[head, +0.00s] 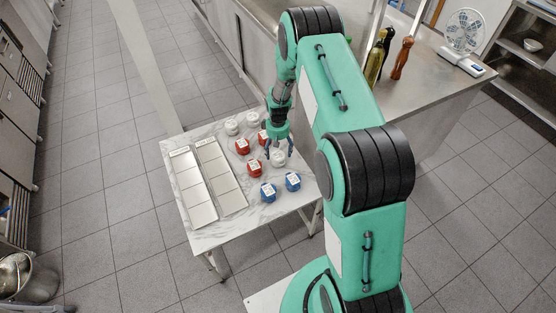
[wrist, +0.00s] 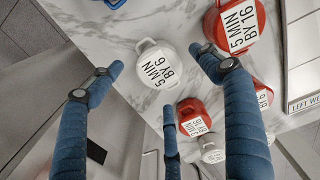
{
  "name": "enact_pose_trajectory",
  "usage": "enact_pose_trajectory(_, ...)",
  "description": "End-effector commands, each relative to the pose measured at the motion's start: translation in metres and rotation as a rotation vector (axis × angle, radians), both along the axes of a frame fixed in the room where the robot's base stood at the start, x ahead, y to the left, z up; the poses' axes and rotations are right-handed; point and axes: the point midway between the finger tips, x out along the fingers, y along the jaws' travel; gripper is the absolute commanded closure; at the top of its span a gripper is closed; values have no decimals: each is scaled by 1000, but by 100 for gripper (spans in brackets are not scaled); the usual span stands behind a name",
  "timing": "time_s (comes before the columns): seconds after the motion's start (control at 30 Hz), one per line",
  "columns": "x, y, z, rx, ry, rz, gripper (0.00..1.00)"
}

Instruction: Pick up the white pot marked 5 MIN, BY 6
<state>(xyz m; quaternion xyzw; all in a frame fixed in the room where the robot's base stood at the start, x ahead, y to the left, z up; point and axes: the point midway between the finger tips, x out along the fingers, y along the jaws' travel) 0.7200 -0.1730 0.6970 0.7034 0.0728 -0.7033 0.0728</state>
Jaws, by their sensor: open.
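A white pot (head: 278,160) stands on the marble table below my gripper (head: 279,151). In the wrist view the same white pot (wrist: 158,67) is seen from above, and its label seems to read 5 MIN, BY 16. My gripper's fingers (wrist: 157,62) are open and spread around it, with nothing held; I cannot tell whether any finger touches it. Two other white pots, one at the table's back edge (head: 252,118) and one just left of it (head: 232,128), have labels too small to read in the head view. Another white pot (wrist: 213,153) is partly visible low in the wrist view.
Other red pots (head: 242,147) and two blue pots (head: 268,192) stand nearby. Two long pale trays (head: 218,175) lie on the left of the table. Bottles (head: 375,60) stand on the steel counter behind.

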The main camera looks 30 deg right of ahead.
Motion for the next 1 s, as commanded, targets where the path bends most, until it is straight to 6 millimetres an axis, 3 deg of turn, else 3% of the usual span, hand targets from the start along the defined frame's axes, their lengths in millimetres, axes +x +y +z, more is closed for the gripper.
enact_pose_trajectory(0.17,-1,0,-8,0,1,0,22)
enact_pose_trajectory(0.57,-2,-2,-50,1,1,0,22)
enact_pose_trajectory(1.0,-1,-2,-52,0,0,0,22)
